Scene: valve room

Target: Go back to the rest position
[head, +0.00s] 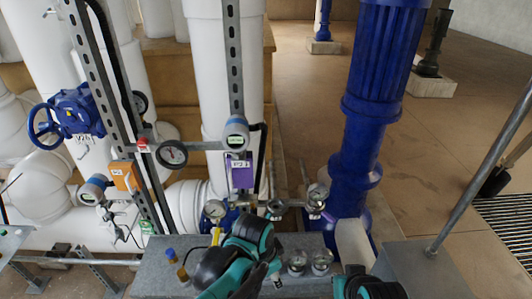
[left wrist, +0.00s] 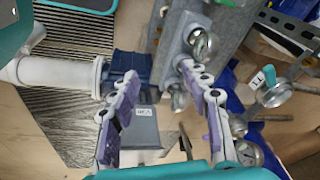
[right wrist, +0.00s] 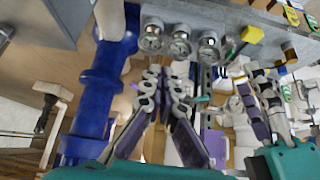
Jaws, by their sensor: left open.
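My left gripper (left wrist: 158,72) is open in the left wrist view, its two purple-padded fingers apart with nothing held between them. It also shows at the right of the right wrist view (right wrist: 256,80). In the head view its teal and black arm rises at bottom centre, before the grey bench. My right gripper (right wrist: 162,76) shows in the right wrist view, fingers converging to a narrow gap at the tips below the gauges. I see nothing held there, but cannot tell whether it is fully shut. In the head view only a teal piece of my right arm shows at the bottom edge.
A grey bench (head: 160,262) with small gauges (head: 320,260) on it stands close to my arms. A blue pipe column (head: 365,130) rises behind. White pipes, a blue handwheel valve (head: 70,118) and a metal upright (head: 90,65) fill the left. Open floor (head: 450,150) lies at the right.

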